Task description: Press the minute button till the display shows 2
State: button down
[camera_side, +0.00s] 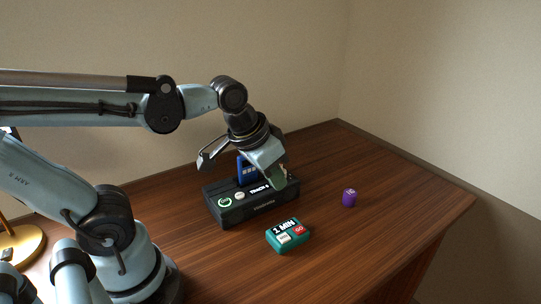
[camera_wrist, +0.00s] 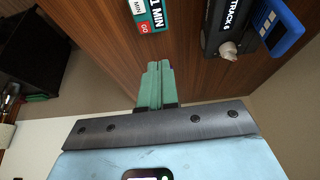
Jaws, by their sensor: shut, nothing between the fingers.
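A small teal timer (camera_side: 288,243) sits on the wooden table, in front of the black box. Its dark display reads "1 MIN", and beside it are a red GO button (camera_side: 299,230) and a white button (camera_side: 284,239).
A black box (camera_side: 250,207) with a "TRACK 6" display, a green-ringed button and a pale knob (camera_wrist: 228,49) stands under my gripper. A blue device (camera_side: 245,170) is behind it. A purple object (camera_side: 349,198) stands to the right.

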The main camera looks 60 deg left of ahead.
aim_at(285, 236)
jog(key=d+r+g, duration=0.1)
jog(key=g, duration=0.2)
jog(key=d+r+g, duration=0.1)
jog(key=g, duration=0.1)
jog(key=shift+w+d+r, duration=0.3)
jog(key=shift+d+r, duration=0.05)
jog(key=shift+f, duration=0.1)
notch_tip(285, 236, down, 14)
jog(key=shift+r, duration=0.1)
dwell(0.8)
jog(key=shift+w+f, duration=0.1)
jog(key=shift+f, duration=0.75)
jog(key=shift+r, duration=0.1)
notch_tip(285, 236, up, 9)
dwell(0.7)
